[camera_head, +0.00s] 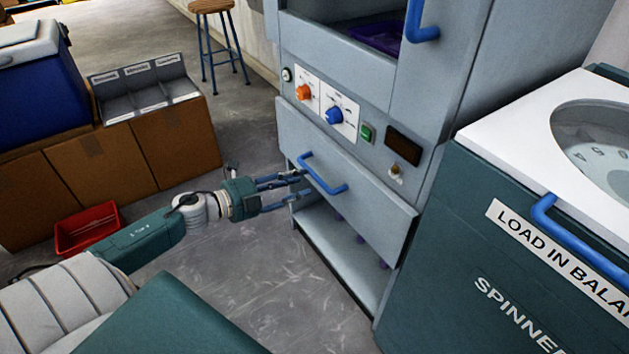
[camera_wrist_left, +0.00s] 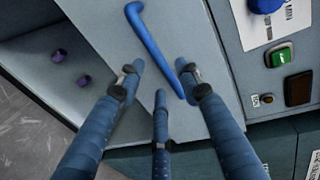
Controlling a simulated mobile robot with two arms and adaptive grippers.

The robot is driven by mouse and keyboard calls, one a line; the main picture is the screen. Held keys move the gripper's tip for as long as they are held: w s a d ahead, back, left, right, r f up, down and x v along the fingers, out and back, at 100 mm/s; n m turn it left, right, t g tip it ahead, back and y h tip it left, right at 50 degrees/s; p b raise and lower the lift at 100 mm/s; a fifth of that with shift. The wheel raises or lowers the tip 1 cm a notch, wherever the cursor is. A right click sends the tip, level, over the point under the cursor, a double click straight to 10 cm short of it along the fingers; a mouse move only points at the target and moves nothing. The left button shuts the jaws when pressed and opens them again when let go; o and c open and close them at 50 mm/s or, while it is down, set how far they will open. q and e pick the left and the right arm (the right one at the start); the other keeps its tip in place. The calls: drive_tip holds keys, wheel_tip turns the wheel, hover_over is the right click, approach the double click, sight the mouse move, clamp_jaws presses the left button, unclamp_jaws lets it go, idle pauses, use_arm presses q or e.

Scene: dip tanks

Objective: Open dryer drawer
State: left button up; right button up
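The dryer (camera_head: 455,85) is a tall grey cabinet with a control panel. Its drawer has a plain grey front (camera_head: 375,205) below the controls, with a blue bar handle (camera_head: 325,178). I cannot tell whether the drawer front stands slightly out. My left gripper (camera_head: 292,180) is at the left end of this handle. In the left wrist view its fingers (camera_wrist_left: 160,80) are spread, with the handle (camera_wrist_left: 153,45) running between their tips. The fingers are not closed on it, and I cannot tell whether they touch it. My right gripper is not in view.
A teal spinner (camera_head: 470,240) with a white top stands close on the right. Cardboard boxes (camera_head: 175,145), a red bin (camera_head: 88,228) and a blue cooler (camera_head: 40,90) are at left. The floor (camera_head: 250,285) before the dryer is clear. A stool (camera_head: 215,40) stands behind.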

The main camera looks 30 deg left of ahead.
sight(314, 178)
use_arm(q)
drive_tip(key=shift+b+x, duration=0.45)
drive_tip(key=shift+x, duration=2.55)
drive_tip(key=shift+a, duration=0.1)
clamp_jaws()
